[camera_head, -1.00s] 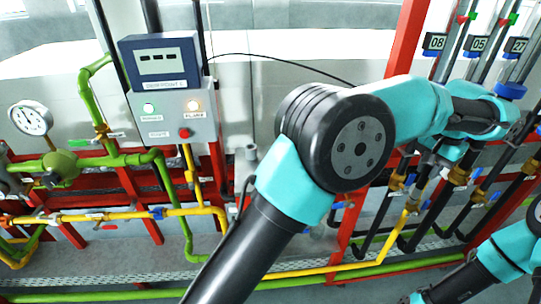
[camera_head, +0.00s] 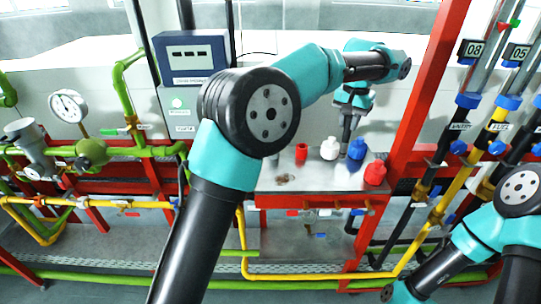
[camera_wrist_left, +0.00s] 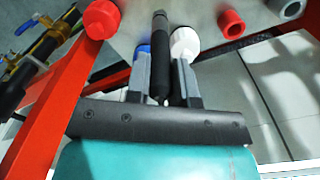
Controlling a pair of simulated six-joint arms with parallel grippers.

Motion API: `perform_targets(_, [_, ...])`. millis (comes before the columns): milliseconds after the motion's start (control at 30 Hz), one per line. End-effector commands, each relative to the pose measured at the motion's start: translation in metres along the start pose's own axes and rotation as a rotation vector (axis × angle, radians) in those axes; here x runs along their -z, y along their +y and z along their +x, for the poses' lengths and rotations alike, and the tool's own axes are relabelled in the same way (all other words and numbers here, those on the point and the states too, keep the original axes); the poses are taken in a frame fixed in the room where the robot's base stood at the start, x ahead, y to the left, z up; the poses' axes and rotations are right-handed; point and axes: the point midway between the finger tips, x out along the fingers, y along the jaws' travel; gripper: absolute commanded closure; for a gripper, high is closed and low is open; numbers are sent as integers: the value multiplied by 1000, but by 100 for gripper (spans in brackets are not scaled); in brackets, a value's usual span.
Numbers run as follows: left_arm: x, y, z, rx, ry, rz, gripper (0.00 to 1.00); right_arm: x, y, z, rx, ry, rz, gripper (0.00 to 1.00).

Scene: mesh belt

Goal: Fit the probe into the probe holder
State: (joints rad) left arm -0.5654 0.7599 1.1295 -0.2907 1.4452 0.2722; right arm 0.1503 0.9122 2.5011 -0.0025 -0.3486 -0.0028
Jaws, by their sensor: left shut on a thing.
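My left gripper (camera_head: 349,112) points down over a grey metal shelf (camera_head: 330,177), behind the white and blue pieces' gap. In the left wrist view, its two grey fingers (camera_wrist_left: 163,84) are shut on a slim black rod, the probe (camera_wrist_left: 159,55), which extends beyond the fingertips over the shelf. In the head view the probe is small beneath the gripper, and I cannot tell if its tip touches anything. I cannot make out the probe holder for certain; my left arm covers part of the view.
On the shelf are a red ring piece (camera_head: 301,152), a white piece (camera_head: 330,148), a blue piece (camera_head: 357,149) and another red piece (camera_head: 375,173). A red post (camera_head: 432,85) stands to the right. A display box (camera_head: 190,58) hangs behind my left arm.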

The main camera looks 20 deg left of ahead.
Motion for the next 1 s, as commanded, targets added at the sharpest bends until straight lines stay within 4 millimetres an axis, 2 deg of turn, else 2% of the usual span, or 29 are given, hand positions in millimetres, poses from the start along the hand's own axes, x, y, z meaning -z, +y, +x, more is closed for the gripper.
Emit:
perform_targets(33, [-1, -22, -4, -1, 1, -36, 100, 0, 0, 0, 0, 0, 0, 100])
perform_targets(300, [-16, -128, -24, 1, 2, -218, 100, 0, 0, 0, 0, 0, 0, 100])
perform_targets(400, [-26, -164, -30, 2, 0, -282, 100, 0, 0, 0, 0, 0, 0, 100])
perform_targets(500, [-34, -190, -35, 4, 0, -330, 100, 0, 0, 0, 0, 0, 0, 100])
perform_targets(600, [-40, -207, -38, 6, -1, -361, 100, 0, 0, 0, 0, 0, 0, 100])
perform_targets(700, [-43, -215, -40, 7, -2, -376, 100, 0, 0, 0, 0, 0, 0, 100])
perform_targets(1000, [-43, -215, -40, 7, -2, -377, 100, 0, 0, 0, 0, 0, 0, 100])
